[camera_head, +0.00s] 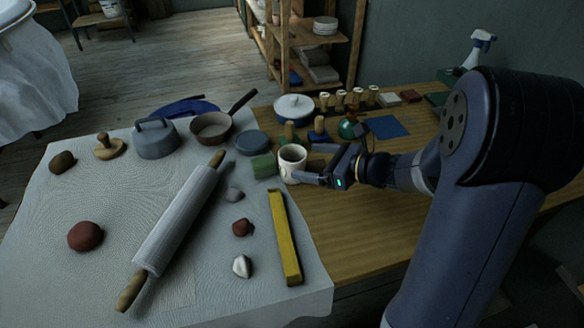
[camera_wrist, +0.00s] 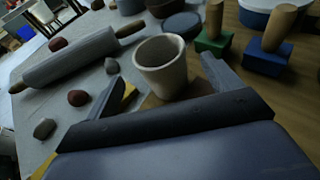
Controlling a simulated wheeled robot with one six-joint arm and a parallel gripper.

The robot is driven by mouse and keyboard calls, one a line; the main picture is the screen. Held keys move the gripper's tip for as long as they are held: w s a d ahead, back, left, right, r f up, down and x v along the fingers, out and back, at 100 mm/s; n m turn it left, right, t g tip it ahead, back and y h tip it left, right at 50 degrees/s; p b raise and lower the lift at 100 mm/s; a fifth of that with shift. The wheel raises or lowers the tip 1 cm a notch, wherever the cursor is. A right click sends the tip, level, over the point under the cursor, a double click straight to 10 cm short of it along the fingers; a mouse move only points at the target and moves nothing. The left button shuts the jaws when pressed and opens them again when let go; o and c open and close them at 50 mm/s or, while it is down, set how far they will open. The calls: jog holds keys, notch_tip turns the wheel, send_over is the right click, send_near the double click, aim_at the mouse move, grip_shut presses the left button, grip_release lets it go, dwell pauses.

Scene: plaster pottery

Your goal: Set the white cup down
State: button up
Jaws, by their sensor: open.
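The white cup (camera_head: 292,162) stands upright near the line where the pale cloth meets the bare wood. In the wrist view the cup (camera_wrist: 161,68) shows its open, empty-looking mouth and sits between the two fingers. My gripper (camera_head: 316,170) is open around the cup, with a finger on either side of it. In the wrist view gaps show between the cup and both fingers (camera_wrist: 163,80). The cup's foot is partly hidden, and a brown patch shows beneath or beside it.
A green block (camera_head: 264,166) stands close left of the cup. Stamps with wooden handles (camera_head: 318,137) stand behind it. A yellow bar (camera_head: 284,238) and a rolling pin (camera_head: 178,222) lie in front and left. Bare wood (camera_head: 350,235) is free at front right.

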aim_at(283, 158)
jog(key=x, duration=0.2)
jog(key=b+x, duration=0.1)
jog(key=x, duration=0.1)
jog(key=shift+w+a+f, duration=0.2)
jog(key=shift+a+f, duration=0.05)
jog(key=shift+f, duration=0.1)
jog(key=shift+w+a+f, duration=0.1)
jog(key=shift+w+a, duration=0.2)
jog(key=shift+a, duration=0.15)
jog(key=shift+c, duration=0.5)
jog(key=c, duration=1.1)
jog(key=shift+c, duration=0.3)
